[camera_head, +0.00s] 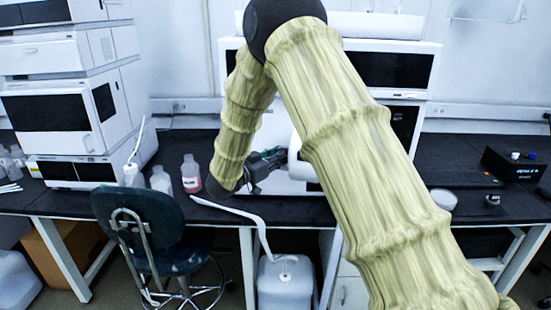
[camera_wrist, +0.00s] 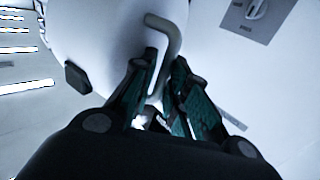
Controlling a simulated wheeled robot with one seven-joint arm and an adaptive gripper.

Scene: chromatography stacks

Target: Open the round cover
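The round white cover (camera_wrist: 95,38) fills the upper left of the wrist view. A bent, pale grey handle (camera_wrist: 172,32) stands out from its face. My gripper (camera_wrist: 160,68) has its two dark green fingers apart, one on each side of the handle. The lower part of the handle runs down between them; I cannot tell whether either finger touches it. In the head view, my gripper (camera_head: 280,157) is at the front of the white instrument on the bench. My arm hides most of the cover there.
The white instrument (camera_head: 397,68) stands on the black bench (camera_head: 455,172). Stacked instruments (camera_head: 75,95) are at the left. A dark chair (camera_head: 150,225) and a white canister (camera_head: 285,285) are in front.

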